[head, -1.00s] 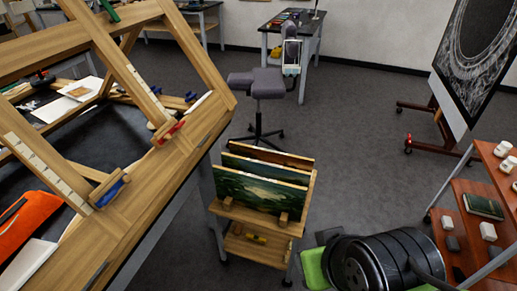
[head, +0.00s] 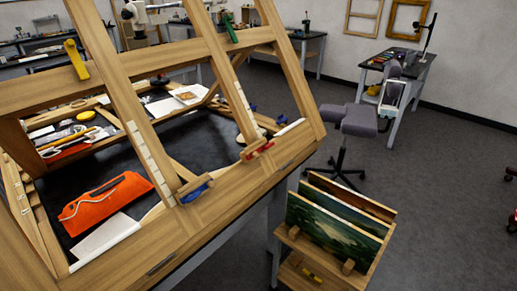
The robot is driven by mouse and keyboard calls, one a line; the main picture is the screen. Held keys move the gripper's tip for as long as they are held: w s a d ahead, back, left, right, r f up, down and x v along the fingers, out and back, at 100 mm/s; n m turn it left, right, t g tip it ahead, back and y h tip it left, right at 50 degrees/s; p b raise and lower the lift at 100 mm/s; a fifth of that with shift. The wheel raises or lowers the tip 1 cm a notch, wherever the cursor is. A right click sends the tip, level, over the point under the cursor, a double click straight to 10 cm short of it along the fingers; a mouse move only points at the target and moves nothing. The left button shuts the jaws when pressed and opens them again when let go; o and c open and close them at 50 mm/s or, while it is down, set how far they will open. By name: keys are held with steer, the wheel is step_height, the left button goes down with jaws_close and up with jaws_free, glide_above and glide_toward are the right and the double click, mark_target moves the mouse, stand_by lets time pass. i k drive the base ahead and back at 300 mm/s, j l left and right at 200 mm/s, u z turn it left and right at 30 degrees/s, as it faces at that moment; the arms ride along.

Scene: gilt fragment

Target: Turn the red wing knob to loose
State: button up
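The red wing knob (head: 257,149) sits on the lower rail of a large wooden easel-like frame (head: 238,178), at the foot of the right slanted bar. A blue wing knob (head: 195,194) sits at the foot of the middle bar. A yellow knob (head: 76,60) and a green knob (head: 230,28) are on the upper rail. The red knob is small here, and I cannot tell its exact angle. My gripper is not in view.
A dark table (head: 205,140) behind the frame holds an orange case (head: 104,203) and tools. A painting rack (head: 335,225) stands close to the frame's right end. A grey chair (head: 352,120) is beyond it. Open floor (head: 440,200) lies at right.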

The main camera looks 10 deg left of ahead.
mark_target(267, 146)
steer(key=i+u, duration=0.45)
steer(key=i, duration=0.5)
